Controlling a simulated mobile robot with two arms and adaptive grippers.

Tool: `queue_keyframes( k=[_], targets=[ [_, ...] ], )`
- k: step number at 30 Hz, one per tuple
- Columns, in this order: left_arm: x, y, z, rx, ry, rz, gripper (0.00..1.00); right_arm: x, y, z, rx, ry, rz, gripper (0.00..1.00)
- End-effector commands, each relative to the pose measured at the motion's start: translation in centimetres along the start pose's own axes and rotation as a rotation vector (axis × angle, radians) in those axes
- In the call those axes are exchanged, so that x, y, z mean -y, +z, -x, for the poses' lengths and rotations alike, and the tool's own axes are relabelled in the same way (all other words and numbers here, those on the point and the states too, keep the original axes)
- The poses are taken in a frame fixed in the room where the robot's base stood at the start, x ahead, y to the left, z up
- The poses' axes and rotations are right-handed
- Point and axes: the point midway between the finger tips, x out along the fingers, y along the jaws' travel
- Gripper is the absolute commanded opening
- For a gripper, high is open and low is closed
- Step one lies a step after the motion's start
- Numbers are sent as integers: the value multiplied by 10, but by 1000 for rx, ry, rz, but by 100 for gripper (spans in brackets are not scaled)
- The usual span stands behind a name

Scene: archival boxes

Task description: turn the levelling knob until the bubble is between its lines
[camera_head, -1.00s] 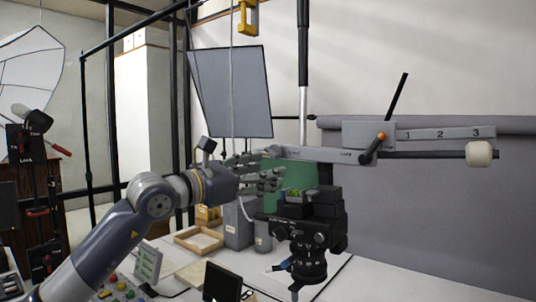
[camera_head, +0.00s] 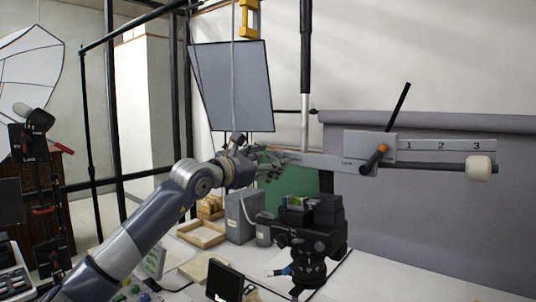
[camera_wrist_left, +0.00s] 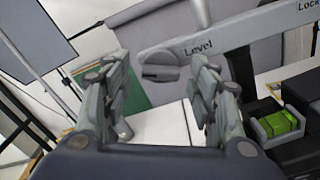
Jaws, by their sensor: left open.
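The levelling knob (camera_wrist_left: 160,65) is a grey, slotted round knob at the left end of a grey bar, beside the word "Level" in the left wrist view. My left gripper (camera_wrist_left: 164,88) is open, with its fingers on either side of the knob in that view and no clear contact. In the head view my left gripper (camera_head: 275,165) is at the bar's left end and hides the knob. The green vial (camera_wrist_left: 278,122) sits in a grey holder at the right of the wrist view; its bubble and lines are too small to read. My right gripper is not in view.
A wooden tray (camera_head: 202,234) and a grey box (camera_head: 242,216) are on the table.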

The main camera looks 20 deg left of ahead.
Motion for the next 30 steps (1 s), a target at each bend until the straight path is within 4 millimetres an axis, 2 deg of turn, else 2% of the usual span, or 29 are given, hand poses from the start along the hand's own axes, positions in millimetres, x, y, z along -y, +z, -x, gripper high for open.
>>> queue_keyframes(
  k=[9, 11, 15, 23, 30],
  targets=[
    [1, 0, -3, 1, 0, -1, 54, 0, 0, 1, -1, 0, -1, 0],
    [1, 0, -3, 1, -1, 0, 43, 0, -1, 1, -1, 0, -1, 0],
    [1, 0, -3, 1, -1, 0, 11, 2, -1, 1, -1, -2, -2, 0],
    [1, 0, -3, 1, -1, -9, 10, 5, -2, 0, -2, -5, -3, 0],
    [2, -2, -3, 1, -1, -93, 10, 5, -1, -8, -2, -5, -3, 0]
  ],
)
